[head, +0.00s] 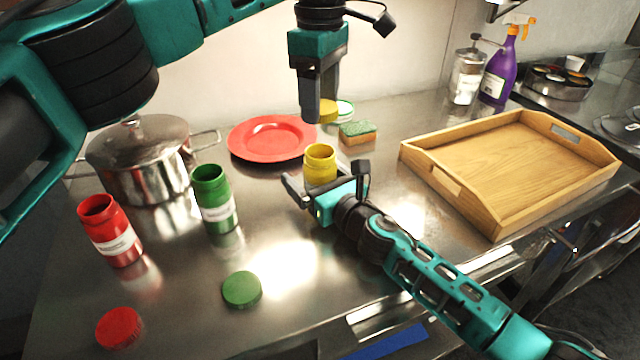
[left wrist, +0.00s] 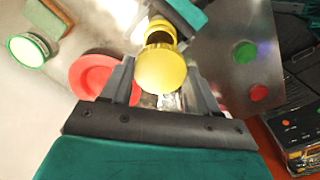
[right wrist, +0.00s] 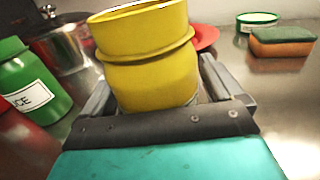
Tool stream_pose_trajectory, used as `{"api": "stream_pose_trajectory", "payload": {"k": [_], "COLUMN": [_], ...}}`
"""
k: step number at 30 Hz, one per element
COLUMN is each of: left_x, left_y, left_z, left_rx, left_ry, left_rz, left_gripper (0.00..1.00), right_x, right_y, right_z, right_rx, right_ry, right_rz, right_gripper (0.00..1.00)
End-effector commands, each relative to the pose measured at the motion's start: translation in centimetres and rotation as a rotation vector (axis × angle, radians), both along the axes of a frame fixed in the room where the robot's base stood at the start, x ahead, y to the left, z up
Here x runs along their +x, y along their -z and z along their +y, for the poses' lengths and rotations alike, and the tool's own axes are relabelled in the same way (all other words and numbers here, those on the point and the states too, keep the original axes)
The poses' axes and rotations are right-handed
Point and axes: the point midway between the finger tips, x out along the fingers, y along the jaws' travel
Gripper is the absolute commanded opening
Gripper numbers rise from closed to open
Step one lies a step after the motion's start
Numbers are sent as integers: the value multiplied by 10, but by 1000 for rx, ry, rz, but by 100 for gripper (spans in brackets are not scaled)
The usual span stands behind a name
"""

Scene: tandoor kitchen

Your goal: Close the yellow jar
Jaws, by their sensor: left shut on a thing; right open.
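The yellow jar (head: 320,165) stands upright and uncapped on the steel counter. In the right wrist view the jar (right wrist: 148,62) is between my right gripper's open fingers; whether they touch it I cannot tell. My right gripper (head: 327,186) is low around the jar. My left gripper (head: 318,108) points down above the jar, shut on the yellow lid (head: 328,110). In the left wrist view the lid (left wrist: 161,70) is between the fingertips and partly covers the jar's open mouth (left wrist: 160,32). A gap shows between lid and jar in the head view.
An open green jar (head: 214,198) and red jar (head: 110,232) stand at the left, their lids (head: 241,289) (head: 119,327) on the counter. A pot (head: 140,165), red plate (head: 270,138) and sponge (head: 357,132) are behind. A wooden tray (head: 480,190) is at the right.

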Motion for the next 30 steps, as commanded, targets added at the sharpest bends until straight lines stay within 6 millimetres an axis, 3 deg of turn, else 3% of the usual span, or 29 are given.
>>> {"api": "stream_pose_trajectory", "payload": {"k": [7,30], "left_x": [0,0], "left_y": [0,0], "left_z": [0,0], "left_rx": [0,0], "left_ry": [0,0], "left_rz": [0,0], "left_gripper": [32,32], "right_x": [0,0], "right_y": [0,0], "right_z": [0,0], "right_rx": [1,1], "right_ry": [0,0], "right_rz": [-1,-1], "right_gripper": [93,20]}}
